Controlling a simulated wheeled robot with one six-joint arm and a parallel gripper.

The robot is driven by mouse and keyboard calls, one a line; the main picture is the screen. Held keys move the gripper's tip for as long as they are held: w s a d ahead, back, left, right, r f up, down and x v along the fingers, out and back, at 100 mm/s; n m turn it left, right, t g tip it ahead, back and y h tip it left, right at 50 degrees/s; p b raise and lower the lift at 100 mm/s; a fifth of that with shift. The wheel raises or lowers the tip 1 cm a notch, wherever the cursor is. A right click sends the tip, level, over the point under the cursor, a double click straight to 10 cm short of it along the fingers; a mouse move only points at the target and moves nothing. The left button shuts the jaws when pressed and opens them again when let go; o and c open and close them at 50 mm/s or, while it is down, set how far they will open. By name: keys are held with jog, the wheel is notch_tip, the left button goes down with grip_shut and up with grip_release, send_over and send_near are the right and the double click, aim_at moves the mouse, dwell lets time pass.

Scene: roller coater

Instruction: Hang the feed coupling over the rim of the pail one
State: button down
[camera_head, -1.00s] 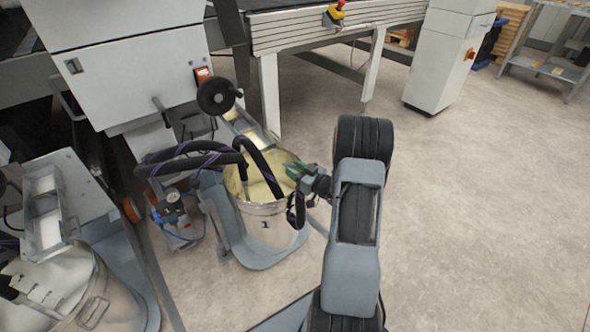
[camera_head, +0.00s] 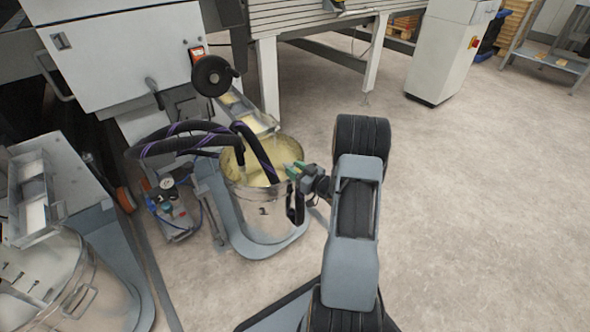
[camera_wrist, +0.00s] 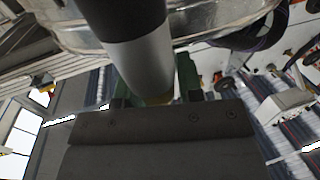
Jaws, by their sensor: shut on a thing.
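Pail one (camera_head: 262,218), a metal pail marked 1 with pale yellow liquid inside, stands on a grey base left of my arm. My gripper (camera_head: 294,171) has green fingers and is at the pail's right rim. In the wrist view, my gripper (camera_wrist: 158,88) is shut on the feed coupling (camera_wrist: 143,65), a grey cylinder with a black upper part. The pail's metal side (camera_wrist: 215,18) shows behind it. Whether the coupling touches the rim cannot be told.
The machine (camera_head: 120,55) with a black handwheel (camera_head: 212,76) stands behind the pail. A second pail (camera_head: 85,290) is at lower left. A small pump unit (camera_head: 172,205) stands left of pail one. The floor (camera_head: 470,210) to the right is clear.

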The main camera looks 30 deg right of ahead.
jog(key=shift+f+b, duration=0.35)
jog(key=shift+f, duration=0.05)
dwell(0.5)
jog(key=c, duration=0.7)
grip_release()
jog(key=shift+p+v, duration=2.1)
jog(key=shift+v, duration=4.8)
jog(key=shift+r, duration=0.1)
